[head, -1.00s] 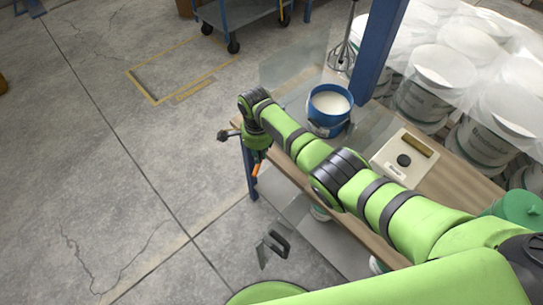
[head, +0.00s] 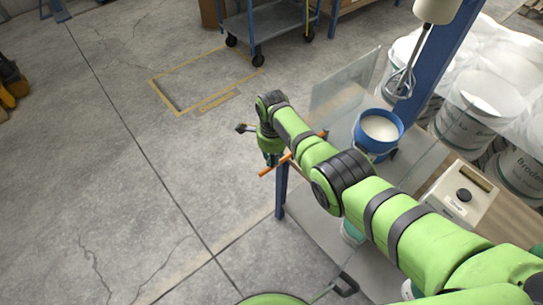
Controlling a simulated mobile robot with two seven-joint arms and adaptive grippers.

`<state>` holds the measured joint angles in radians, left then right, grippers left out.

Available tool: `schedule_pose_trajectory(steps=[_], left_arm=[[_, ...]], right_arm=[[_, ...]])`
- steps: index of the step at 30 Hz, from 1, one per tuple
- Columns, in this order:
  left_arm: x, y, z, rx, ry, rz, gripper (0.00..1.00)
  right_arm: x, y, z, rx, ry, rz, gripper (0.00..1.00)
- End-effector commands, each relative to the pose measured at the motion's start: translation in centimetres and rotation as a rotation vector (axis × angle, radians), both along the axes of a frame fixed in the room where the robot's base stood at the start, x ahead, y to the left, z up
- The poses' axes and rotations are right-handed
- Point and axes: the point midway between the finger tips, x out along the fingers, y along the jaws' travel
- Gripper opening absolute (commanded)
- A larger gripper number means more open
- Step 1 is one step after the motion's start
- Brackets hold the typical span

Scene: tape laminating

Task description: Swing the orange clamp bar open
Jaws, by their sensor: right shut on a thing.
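The orange clamp bar (head: 277,165) shows at the left end of the workbench as a thin slanting rod. Its near end points down-left past the gripper. Its far end shows beyond my right arm, and the arm hides its middle. My right gripper (head: 270,158) points down at the end of the green arm and is shut on the bar; the fingertips are small and partly hidden. The bar's hinge is hidden. My left gripper is not in view.
White buckets (head: 478,108) crowd the right. Floor at left is clear.

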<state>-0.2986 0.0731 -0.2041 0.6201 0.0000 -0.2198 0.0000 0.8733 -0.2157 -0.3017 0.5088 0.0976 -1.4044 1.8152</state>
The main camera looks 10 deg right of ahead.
Motion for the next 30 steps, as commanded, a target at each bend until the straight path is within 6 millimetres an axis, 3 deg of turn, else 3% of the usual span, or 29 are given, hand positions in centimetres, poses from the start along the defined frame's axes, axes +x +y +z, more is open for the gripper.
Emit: schedule_pose_trajectory(steps=[10,11,12,23,30], left_arm=[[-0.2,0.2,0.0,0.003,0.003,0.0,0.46],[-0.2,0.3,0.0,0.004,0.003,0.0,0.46],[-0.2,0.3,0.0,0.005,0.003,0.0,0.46],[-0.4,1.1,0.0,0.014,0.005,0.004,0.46],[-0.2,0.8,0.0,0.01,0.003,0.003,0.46]], right_arm=[[0.1,0.3,0.0,0.009,-0.005,0.002,0.0],[0.1,0.4,0.0,0.009,-0.006,0.002,0.27],[0.1,0.3,0.0,0.009,-0.006,0.002,0.39],[0.2,0.1,0.2,0.005,-0.007,0.001,0.39],[0.3,0.2,1.9,0.006,-0.008,0.001,0.39]])
